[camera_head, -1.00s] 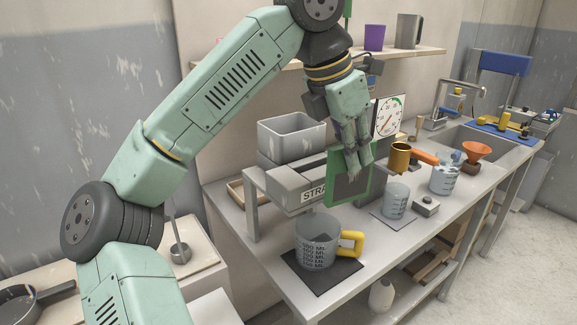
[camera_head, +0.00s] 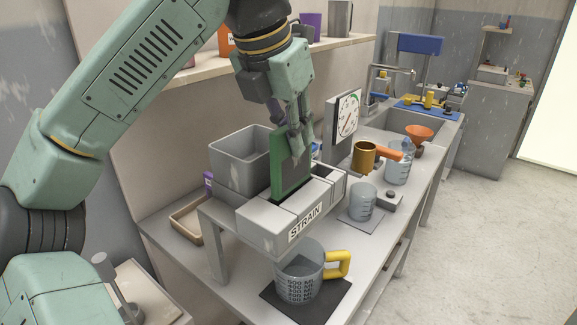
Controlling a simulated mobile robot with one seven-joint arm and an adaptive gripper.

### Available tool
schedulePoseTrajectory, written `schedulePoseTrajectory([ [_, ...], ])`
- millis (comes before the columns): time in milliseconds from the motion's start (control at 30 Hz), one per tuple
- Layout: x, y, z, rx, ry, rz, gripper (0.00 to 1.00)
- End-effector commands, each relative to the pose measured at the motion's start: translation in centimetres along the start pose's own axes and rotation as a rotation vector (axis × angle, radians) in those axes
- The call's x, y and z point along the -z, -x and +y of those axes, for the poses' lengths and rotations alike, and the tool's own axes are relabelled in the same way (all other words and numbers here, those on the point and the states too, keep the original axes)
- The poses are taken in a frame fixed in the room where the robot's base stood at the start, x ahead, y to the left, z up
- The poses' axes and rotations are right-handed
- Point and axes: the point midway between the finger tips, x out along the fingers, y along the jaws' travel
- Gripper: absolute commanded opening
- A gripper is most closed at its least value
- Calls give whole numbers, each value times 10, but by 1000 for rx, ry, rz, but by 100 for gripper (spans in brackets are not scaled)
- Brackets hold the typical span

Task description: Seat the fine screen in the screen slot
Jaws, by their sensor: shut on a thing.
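The fine screen (camera_head: 290,170) is a dark mesh panel in a green frame. My gripper (camera_head: 296,143) is shut on its top edge and holds it upright. The screen stands over the grey strainer stand (camera_head: 262,232), labelled STRAIN. Its lower edge is at the top of the stand, at the screen slot (camera_head: 288,200). I cannot tell how deep the screen sits in the slot, as the stand's front wall covers its bottom.
A grey bin (camera_head: 238,160) stands just behind and left of the screen. A measuring jug (camera_head: 299,278) with a yellow handle stands below the stand. A dial gauge (camera_head: 345,122), a brass cup (camera_head: 364,157) and a beaker (camera_head: 362,201) are to the right.

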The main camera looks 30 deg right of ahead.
Motion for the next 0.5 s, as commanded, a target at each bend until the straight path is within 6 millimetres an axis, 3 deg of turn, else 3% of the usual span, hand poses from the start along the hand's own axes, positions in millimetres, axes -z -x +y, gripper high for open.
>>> schedulePoseTrajectory([
  [333, 16, -39, 0, 1, 0, 0, 0],
  [500, 19, -45, 0, -1, 1, -1, 0],
])
